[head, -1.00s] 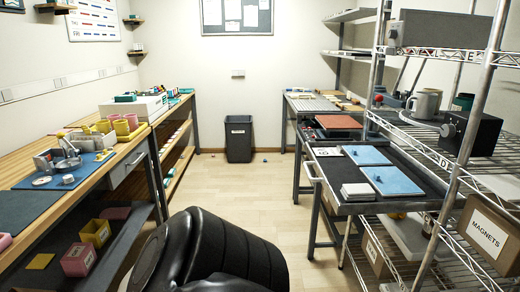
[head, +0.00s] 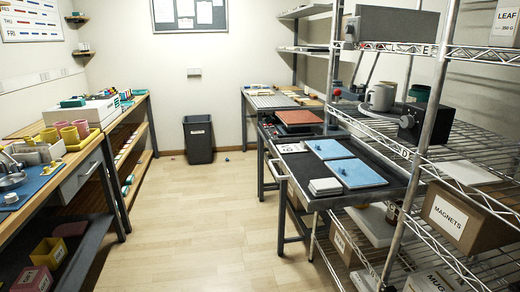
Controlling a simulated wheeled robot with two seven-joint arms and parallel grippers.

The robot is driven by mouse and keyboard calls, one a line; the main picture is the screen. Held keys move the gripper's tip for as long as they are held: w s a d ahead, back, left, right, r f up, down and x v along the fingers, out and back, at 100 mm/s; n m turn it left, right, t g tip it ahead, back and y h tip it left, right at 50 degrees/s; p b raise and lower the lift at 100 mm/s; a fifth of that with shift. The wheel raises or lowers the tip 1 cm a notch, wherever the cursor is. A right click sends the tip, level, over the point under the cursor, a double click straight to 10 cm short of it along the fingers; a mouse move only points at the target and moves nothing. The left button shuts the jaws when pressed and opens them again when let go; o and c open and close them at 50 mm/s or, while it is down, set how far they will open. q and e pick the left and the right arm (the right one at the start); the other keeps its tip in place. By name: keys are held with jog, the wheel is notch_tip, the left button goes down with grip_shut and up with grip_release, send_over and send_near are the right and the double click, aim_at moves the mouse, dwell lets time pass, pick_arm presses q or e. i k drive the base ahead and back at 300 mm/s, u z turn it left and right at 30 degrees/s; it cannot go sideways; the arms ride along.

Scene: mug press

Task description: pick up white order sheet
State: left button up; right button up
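I cannot single out a white order sheet for certain. A small white card with dark print (head: 292,148) lies on the dark-topped bench at the right. A short stack of white squares (head: 325,186) lies nearer, at that bench's front corner. Pale papers hang on the notice board (head: 187,14) on the back wall. Neither of my grippers is in view.
Blue mats (head: 358,172) lie on the right bench, and a wire shelf rack (head: 440,100) with a grey mug (head: 381,96) and a magnets box (head: 462,218) stands beside it. Workbenches line the left. A dark bin (head: 198,139) stands at the back. The middle floor (head: 200,220) is clear.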

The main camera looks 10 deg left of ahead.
aim_at(301, 147)
jog(key=u, duration=0.85)
jog(key=i, duration=4.9)
jog(key=z, duration=2.5)
